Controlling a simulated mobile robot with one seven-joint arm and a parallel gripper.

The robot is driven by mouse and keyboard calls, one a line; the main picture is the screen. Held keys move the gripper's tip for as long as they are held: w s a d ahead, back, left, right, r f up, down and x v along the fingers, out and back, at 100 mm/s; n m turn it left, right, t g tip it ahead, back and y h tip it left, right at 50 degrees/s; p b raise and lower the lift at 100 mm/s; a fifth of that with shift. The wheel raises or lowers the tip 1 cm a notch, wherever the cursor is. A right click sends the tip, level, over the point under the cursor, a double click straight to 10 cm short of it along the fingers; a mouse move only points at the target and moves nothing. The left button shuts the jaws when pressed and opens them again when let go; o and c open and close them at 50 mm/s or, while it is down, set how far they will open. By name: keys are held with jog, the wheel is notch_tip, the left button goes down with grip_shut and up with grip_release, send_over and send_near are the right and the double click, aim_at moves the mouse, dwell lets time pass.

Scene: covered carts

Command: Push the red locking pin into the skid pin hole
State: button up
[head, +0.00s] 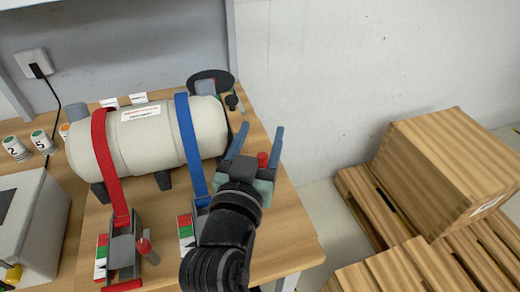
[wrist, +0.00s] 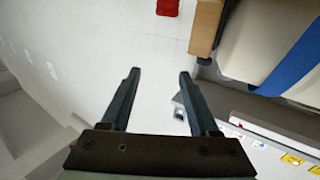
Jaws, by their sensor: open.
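My gripper (head: 259,134) is open and empty at the right end of the wooden table, right of the tank; its parted fingers also show in the wrist view (wrist: 158,75). A small red cylindrical piece (head: 262,159) shows beside the gripper's right finger, partly hidden; I cannot tell if it is the locking pin. A red-topped piece (head: 144,246) stands by the red strap's ratchet. A red object (wrist: 167,7) is cut off at the top of the wrist view, apart from the fingers. The white tank (head: 150,137) lies on dark feet. I cannot make out the skid pin hole.
A red strap (head: 106,160) and a blue strap (head: 190,145) cross the tank down to ratchets. A grey box (head: 30,225) and numbered discs (head: 16,148) are at the left. A wooden crate (head: 445,165) on a pallet (head: 440,270) stands right. Floor lies between table and pallet.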

jog(key=shift+r, duration=2.2)
